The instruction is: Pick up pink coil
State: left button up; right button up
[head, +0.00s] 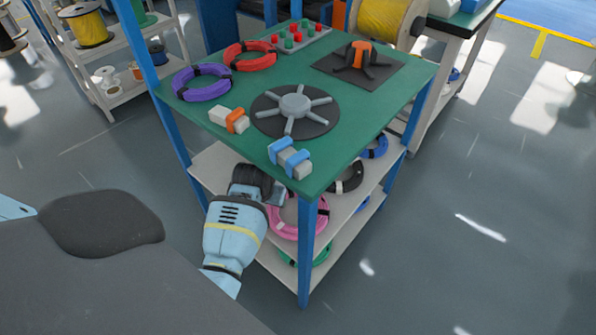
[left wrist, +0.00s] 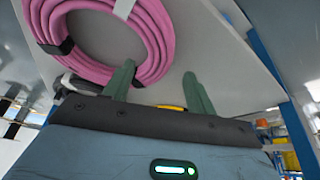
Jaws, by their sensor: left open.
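The pink coil (head: 283,228) lies on the middle shelf under the green tabletop, partly hidden by a blue table leg and my left arm. It also shows in the left wrist view as a thick pink ring (left wrist: 155,35) with black and white bands. My left gripper (left wrist: 160,78) is open at the coil's near edge. One green finger overlaps the ring in the picture and the other stands just outside it. Whether they touch the coil cannot be told. In the head view my left gripper (head: 276,190) is partly hidden under the tabletop. My right gripper is not in view.
The green tabletop (head: 225,88) is above my left gripper, with a blue front leg (head: 307,250) close by. Black (head: 348,178) and blue (head: 375,147) coils share the middle shelf. A green coil (head: 315,255) lies below. The floor at right is clear.

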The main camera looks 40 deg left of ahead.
pick_arm(q)
jog(key=b+x, duration=0.1)
jog(key=x, duration=0.1)
jog(key=shift+w+f, duration=0.1)
jog(key=shift+f, duration=0.2)
jog(key=shift+w+a+f, duration=0.1)
jog(key=shift+w+f, duration=0.05)
jog(key=shift+f, duration=0.1)
jog(key=shift+c, duration=0.9)
jog(key=shift+r, duration=0.1)
grip_shut()
